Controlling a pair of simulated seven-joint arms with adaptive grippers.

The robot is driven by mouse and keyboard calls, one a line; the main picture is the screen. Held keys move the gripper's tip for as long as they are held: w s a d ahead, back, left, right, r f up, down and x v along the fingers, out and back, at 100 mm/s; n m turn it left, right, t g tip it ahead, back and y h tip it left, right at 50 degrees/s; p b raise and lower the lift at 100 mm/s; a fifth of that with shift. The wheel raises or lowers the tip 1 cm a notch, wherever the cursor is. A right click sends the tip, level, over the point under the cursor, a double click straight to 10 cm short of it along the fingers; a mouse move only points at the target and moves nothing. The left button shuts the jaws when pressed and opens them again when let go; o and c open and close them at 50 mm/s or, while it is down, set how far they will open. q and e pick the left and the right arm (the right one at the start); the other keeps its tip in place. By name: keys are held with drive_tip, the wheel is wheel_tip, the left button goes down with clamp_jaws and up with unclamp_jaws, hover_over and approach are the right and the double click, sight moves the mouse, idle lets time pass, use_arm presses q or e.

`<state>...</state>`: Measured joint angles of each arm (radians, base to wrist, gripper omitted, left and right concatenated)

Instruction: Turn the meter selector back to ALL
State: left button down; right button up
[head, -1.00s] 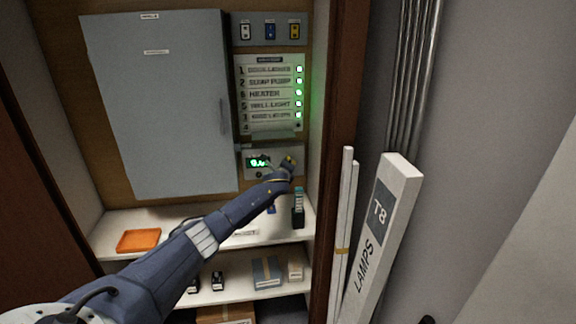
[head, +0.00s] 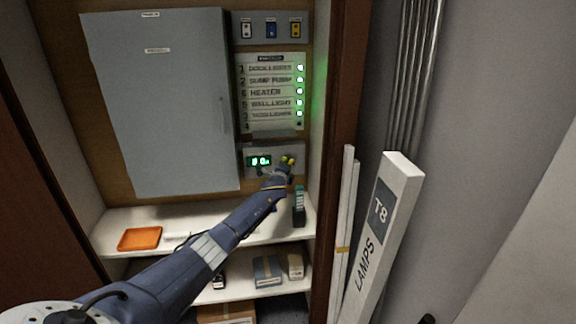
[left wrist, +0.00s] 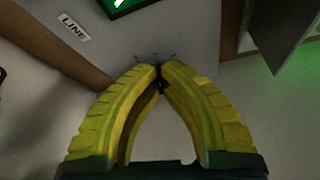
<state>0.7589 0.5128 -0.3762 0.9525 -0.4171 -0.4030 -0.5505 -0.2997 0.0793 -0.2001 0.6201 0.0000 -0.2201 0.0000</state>
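The meter is a grey panel (head: 249,174) below the label board, with a lit green display (head: 259,161) whose digits are too small to read surely. Its display also shows at the top of the left wrist view (left wrist: 122,3), near a LINE label. My left gripper (head: 288,161) is at the right part of the meter. In the left wrist view its yellow fingers (left wrist: 162,76) come together at the tips around the small dark selector knob (left wrist: 166,74). Small marks sit around the knob, too small to read. The fingers hide most of the knob. My right gripper is not in view.
A label board (head: 270,92) with several green lamps hangs above the meter; a grey cabinet (head: 160,100) is left of it. The shelf below holds an orange tray (head: 139,239) and a dark holder (head: 299,215). A T8 lamp box (head: 385,235) leans at right.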

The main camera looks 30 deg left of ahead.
use_arm(q)
drive_tip(key=shift+a, duration=0.1)
drive_tip(key=c, duration=1.2)
unclamp_jaws()
drive_tip(key=shift+s, duration=0.1)
drive_tip(key=shift+v, duration=5.9)
drive_tip(key=shift+o, duration=0.4)
